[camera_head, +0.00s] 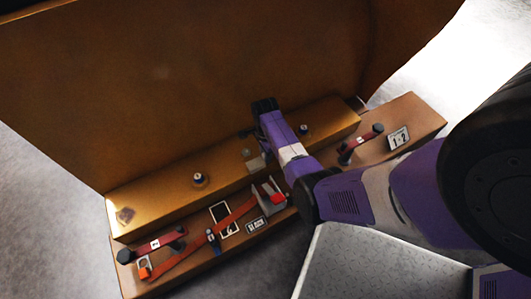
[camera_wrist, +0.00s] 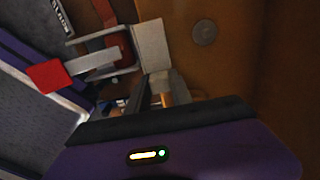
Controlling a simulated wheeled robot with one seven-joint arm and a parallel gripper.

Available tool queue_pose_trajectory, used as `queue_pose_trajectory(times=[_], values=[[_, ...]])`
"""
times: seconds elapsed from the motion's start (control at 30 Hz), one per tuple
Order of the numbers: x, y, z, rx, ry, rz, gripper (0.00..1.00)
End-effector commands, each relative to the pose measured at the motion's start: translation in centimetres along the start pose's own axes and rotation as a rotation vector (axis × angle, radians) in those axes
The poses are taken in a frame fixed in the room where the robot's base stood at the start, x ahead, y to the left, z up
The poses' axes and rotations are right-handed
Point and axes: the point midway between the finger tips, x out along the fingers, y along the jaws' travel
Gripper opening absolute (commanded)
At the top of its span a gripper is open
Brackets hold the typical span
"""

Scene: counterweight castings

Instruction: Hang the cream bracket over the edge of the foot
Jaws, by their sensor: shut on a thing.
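The cream bracket (camera_head: 250,155) shows as a small pale piece below the end of my arm, against the front of the foot (camera_head: 330,118), the ochre ledge along the casting's base. In the wrist view its pale flat plate (camera_wrist: 151,46) stands beyond my fingers, with a paler part close to the fingertips. My gripper (camera_wrist: 157,97) is shut on the bracket. In the head view my wrist hides most of the fingers. The brown surface of the casting fills the right of the wrist view. I cannot tell whether the bracket touches the foot's edge.
A lower brown shelf (camera_head: 130,277) runs before the foot, with red straps (camera_head: 187,257), a grey holder with a red end (camera_head: 276,199), and label plates (camera_head: 398,138). Studs (camera_head: 199,179) stand on the foot. The tall casting wall (camera_head: 180,80) rises behind.

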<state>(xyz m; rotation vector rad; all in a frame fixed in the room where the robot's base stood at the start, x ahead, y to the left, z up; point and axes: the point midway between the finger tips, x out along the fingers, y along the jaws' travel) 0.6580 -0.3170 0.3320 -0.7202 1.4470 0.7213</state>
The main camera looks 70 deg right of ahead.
Motion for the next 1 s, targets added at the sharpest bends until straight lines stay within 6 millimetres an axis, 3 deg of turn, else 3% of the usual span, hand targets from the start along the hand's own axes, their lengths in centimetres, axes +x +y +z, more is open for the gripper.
queue_pose_trajectory(times=[0.4, 0.9, 0.93, 1.0], values=[[2.8, 0.0, 0.0, 0.000, 0.000, 0.000, 0.00], [3.2, 0.0, 0.0, 0.000, 0.000, 0.000, 0.00], [3.2, 0.0, 0.0, 0.000, 0.000, 0.000, 0.32], [3.2, 0.0, 0.0, 0.000, 0.000, 0.000, 0.46]])
